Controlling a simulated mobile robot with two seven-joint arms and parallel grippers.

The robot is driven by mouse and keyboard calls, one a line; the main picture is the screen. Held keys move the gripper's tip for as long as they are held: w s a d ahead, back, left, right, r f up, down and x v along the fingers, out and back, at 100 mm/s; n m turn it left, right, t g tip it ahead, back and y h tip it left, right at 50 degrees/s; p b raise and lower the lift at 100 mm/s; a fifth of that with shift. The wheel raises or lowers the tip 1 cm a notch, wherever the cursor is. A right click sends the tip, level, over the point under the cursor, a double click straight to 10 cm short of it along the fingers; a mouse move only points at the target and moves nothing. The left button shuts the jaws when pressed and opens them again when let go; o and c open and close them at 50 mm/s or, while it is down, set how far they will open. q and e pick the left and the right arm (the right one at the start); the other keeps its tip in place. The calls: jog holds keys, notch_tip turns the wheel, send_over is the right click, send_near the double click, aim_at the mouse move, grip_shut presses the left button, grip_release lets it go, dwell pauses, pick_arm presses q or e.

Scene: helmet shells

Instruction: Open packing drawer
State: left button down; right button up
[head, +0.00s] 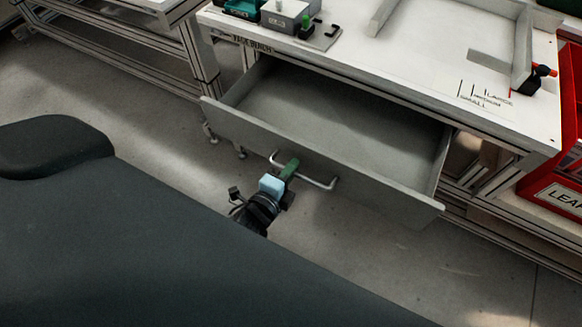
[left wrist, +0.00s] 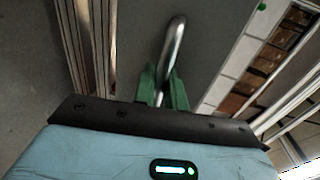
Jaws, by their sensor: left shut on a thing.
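The packing drawer (head: 330,115) is pulled well out from under the pack bench, and its inside looks empty. Its grey front panel (head: 390,188) carries a silver bar handle (head: 322,186). My left gripper (head: 288,170) is shut on the handle, near its left part in the head view. In the left wrist view the green fingers (left wrist: 162,88) sit on both sides of the handle bar (left wrist: 174,45). My right gripper is not in view.
The pack bench top (head: 365,55) holds a grey fixture and small devices at the left. A red bin (head: 560,160) with a label stands at the right. Bare floor (head: 450,265) lies in front of the drawer. My dark body covers the lower left.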

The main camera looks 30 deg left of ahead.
pick_arm(q)
jog(key=c, duration=1.5)
grip_release()
jog(key=shift+c, duration=0.2)
jog(key=shift+s, duration=0.1)
jog(key=v, duration=0.7)
jog(key=shift+s, duration=0.35)
jog(key=shift+r, duration=0.1)
